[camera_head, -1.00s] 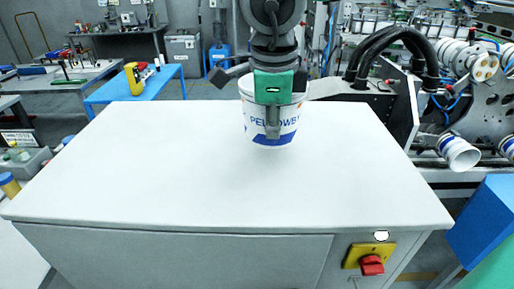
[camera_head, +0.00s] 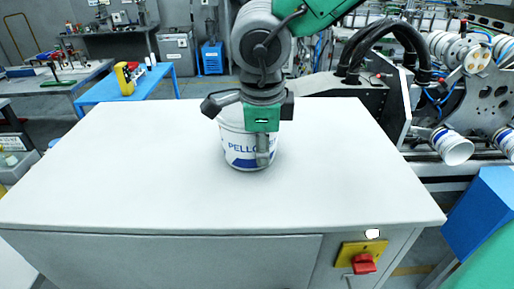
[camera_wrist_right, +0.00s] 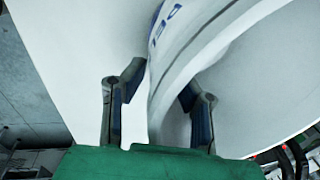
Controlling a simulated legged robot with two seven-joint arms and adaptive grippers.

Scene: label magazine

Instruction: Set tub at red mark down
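The white tub (camera_head: 236,148) with blue lettering is over the back middle of the white table top (camera_head: 150,190), upright as far as I can tell. Its base looks at or close to the surface; contact is not clear. My right gripper (camera_head: 262,150) comes down from above at the tub's near right side. In the right wrist view the tub's wall (camera_wrist_right: 168,75) runs between the two fingers of my right gripper (camera_wrist_right: 163,88), which look closed on it. No red mark shows; it may be hidden. My left gripper is not in view.
The table top is otherwise clear. A yellow plate with a red switch (camera_head: 364,262) is on the cabinet front. A machine with rollers (camera_head: 470,75) and white cups (camera_head: 452,147) stands at the right. A blue box (camera_head: 487,218) stands beside the table.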

